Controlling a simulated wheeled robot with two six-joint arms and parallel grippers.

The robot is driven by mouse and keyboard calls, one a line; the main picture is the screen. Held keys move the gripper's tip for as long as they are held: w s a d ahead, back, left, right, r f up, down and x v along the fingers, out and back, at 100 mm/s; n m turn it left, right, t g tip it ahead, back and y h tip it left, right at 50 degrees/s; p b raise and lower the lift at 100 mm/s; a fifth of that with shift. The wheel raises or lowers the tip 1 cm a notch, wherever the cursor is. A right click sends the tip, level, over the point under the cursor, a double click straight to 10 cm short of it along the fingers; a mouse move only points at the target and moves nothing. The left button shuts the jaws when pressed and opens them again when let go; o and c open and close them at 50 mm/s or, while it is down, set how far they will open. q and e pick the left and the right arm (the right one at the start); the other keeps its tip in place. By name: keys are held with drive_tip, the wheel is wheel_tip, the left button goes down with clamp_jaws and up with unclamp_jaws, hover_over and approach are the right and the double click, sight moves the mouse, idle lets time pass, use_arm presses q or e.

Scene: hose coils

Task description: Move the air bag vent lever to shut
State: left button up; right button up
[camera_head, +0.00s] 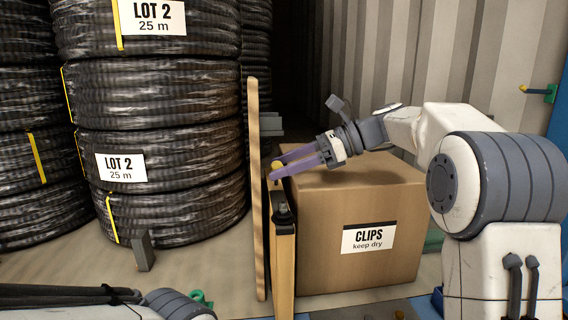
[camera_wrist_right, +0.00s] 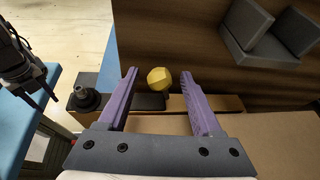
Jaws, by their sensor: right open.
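The yellow knob (camera_head: 277,165) of what looks like the vent lever sits at the top of the narrow wooden post by the carton. It also shows in the right wrist view (camera_wrist_right: 159,79), above a short black piece (camera_wrist_right: 150,101). My right gripper (camera_head: 284,164) comes in from the right with purple fingers open around the knob's area. In the wrist view my right gripper (camera_wrist_right: 158,76) has the knob between its fingertips, with a gap on both sides. The air bag itself is not clearly seen.
A carton labelled CLIPS (camera_head: 345,215) stands under my right forearm. An upright wooden board (camera_head: 256,190) stands left of the post. Stacked black hose coils (camera_head: 160,150) fill the left. A black fitting (camera_head: 283,212) is on the post. Open floor shows before the coils.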

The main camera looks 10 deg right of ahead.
clamp_jaws()
drive_tip(key=n+b, duration=0.1)
drive_tip(key=b, duration=0.2)
drive_tip(key=s+f+n+t+b, duration=0.1)
drive_tip(key=b, duration=0.2)
drive_tip(key=shift+s+f+t, duration=0.2)
drive_tip(key=shift+f+t, duration=0.05)
drive_tip(key=shift+t, duration=0.05)
drive_tip(key=shift+s+r+n+t+b, duration=0.15)
drive_tip(key=shift+n+t+b, duration=0.15)
drive_tip(key=shift+n+b, duration=0.15)
unclamp_jaws()
